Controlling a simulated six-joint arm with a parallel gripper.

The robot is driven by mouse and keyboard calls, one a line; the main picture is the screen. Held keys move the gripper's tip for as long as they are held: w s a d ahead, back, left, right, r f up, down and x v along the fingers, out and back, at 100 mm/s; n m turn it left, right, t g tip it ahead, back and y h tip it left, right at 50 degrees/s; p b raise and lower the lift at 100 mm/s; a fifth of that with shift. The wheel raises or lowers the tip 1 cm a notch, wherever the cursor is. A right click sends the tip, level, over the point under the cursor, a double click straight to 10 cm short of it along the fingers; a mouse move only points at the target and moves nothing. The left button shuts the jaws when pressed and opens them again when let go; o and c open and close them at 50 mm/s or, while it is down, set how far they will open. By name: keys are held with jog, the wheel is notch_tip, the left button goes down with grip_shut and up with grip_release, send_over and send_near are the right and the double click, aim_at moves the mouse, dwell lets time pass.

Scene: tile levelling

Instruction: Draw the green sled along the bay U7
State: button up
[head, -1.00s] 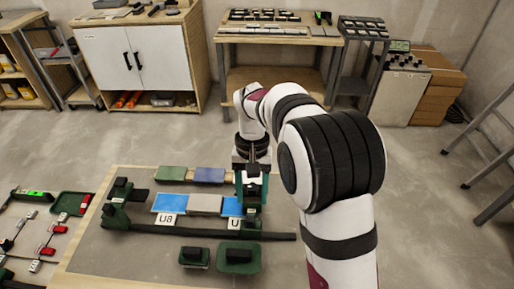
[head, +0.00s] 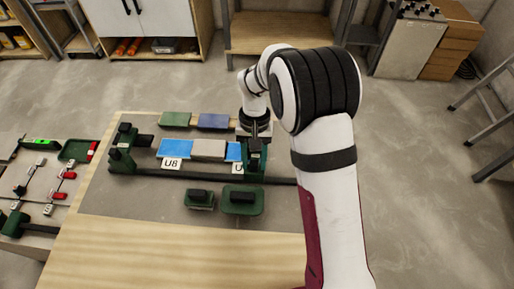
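A dark green sled (head: 254,167) sits at the right end of the tile row, on or beside the dark rail (head: 205,175). My gripper (head: 255,144) is directly over its black upper part, pointing down. The fingers are too small and dark to show whether they grip it. A label beginning with "U" (head: 238,168) is partly hidden beside the sled, so its number cannot be read. A second green frame (head: 121,158) with black knobs stands at the left end, near the label U8 (head: 171,163). Blue tiles (head: 174,147) and a grey tile (head: 209,149) lie between.
A green tile (head: 175,119) and a slate-blue tile (head: 213,121) lie behind the row. Two green pieces with black handles, a smaller one (head: 200,199) and a larger one (head: 242,203), lie in front. The wooden bench front (head: 170,255) is clear.

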grip_shut()
jog(key=shift+a, duration=3.3)
jog(key=shift+o, duration=1.3)
grip_release()
jog(key=shift+r, duration=0.1)
notch_tip(320, 180, up, 7)
